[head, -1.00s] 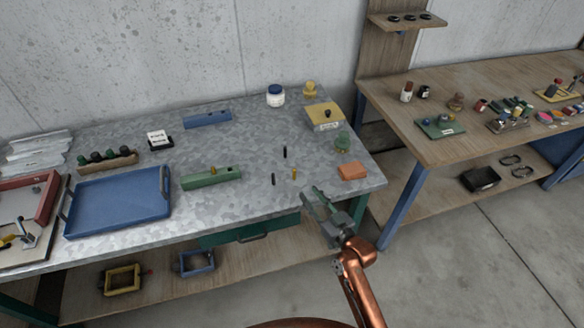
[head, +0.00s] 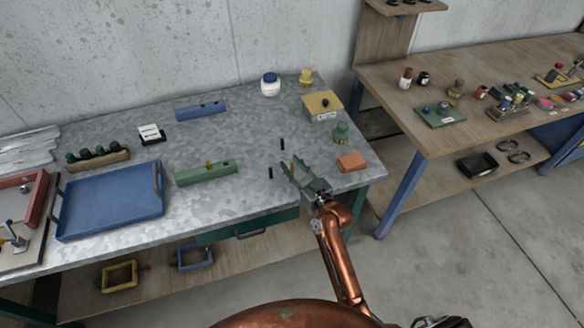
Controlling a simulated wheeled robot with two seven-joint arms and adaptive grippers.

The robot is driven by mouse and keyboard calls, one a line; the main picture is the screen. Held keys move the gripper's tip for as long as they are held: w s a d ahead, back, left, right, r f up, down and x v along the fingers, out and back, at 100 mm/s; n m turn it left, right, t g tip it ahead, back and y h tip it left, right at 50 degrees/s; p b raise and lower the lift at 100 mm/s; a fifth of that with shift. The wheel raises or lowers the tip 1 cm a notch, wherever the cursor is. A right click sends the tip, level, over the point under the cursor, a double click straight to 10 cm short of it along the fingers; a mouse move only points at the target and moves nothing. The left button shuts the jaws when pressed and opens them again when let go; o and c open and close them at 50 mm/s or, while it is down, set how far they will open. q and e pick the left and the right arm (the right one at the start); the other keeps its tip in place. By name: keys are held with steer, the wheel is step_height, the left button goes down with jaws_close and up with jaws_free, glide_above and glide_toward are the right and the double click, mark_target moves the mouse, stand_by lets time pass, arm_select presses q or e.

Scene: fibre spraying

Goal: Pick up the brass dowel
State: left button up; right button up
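The brass dowel (head: 292,167) stands upright on the grey metal table (head: 235,140), near its front right. Two black dowels stand close by, one (head: 282,144) behind it and one (head: 270,173) to its left. My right gripper (head: 293,168) is open, with its fingertips reaching to the brass dowel. The dowel shows between the fingers and is partly hidden; I cannot tell whether they touch it. A green block (head: 206,173) to the left has another small brass piece standing in it. My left gripper is not in view.
An orange block (head: 351,162) and a green jar (head: 341,133) stand right of the gripper. A yellow-topped box (head: 322,105) is behind. A blue tray (head: 110,203) lies at left. The tabletop between the green block and the dowels is clear.

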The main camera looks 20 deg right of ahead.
steer(key=shift+c, duration=0.2)
jaws_close()
steer(key=shift+r, duration=0.1)
stand_by(0.5)
